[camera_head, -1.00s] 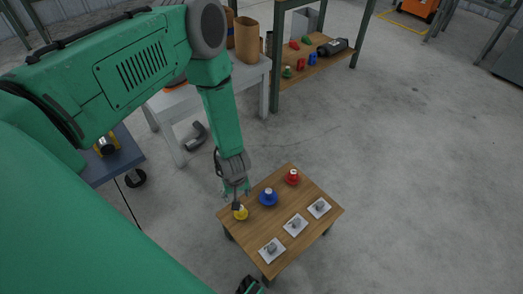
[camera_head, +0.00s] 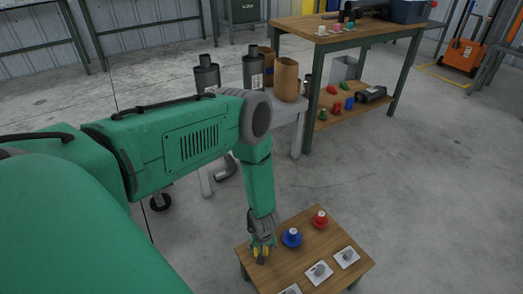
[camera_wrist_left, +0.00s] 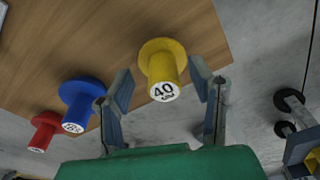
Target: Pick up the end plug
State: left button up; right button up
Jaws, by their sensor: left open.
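Three flanged end plugs stand on a low wooden table (camera_head: 305,262): yellow (camera_wrist_left: 164,68), blue (camera_head: 291,238) and red (camera_head: 320,219). The yellow plug's white end face reads 40 in the left wrist view. The blue (camera_wrist_left: 84,103) and red (camera_wrist_left: 44,130) plugs also show there, left of the gripper. My left gripper (camera_head: 261,250) is open at the yellow plug, with one finger on each side of it. In the left wrist view gaps show between the fingers and the plug. In the head view the fingers partly cover the yellow plug. My right gripper is out of view.
White cards with small grey parts (camera_head: 347,257) lie on the near side of the low table. Behind stand a grey table with brown cylinders (camera_head: 287,78) and mufflers (camera_head: 206,75), and a workbench (camera_head: 350,33) with a lower shelf.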

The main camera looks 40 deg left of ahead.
pick_arm(q)
jog(key=shift+f, duration=0.5)
jog(key=shift+a, duration=0.3)
jog(key=c, duration=0.4)
grip_shut()
